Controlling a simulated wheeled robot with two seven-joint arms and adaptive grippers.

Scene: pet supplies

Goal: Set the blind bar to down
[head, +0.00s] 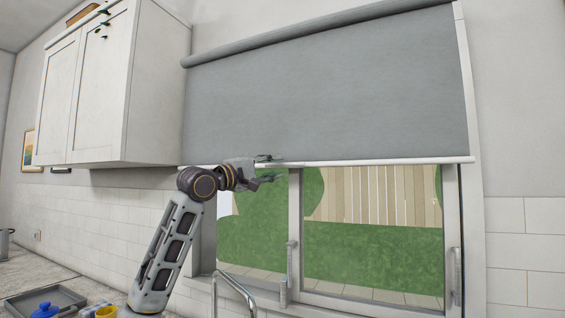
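The blind bar (390,161) is a thin white bar along the lower edge of the grey roller blind (330,95). The blind hangs partway down and covers the upper part of the window. My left gripper (275,168) is at the left part of the bar. Its fingers are apart, one at about the bar's upper side and one below it. Whether either finger touches the bar cannot be told. My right gripper is not in view.
A white wall cabinet (120,85) hangs left of the blind. A metal faucet (232,286) stands below the window (370,240). A grey tray (50,300), a blue item (45,310) and a yellow cup (106,312) are at lower left on the counter.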

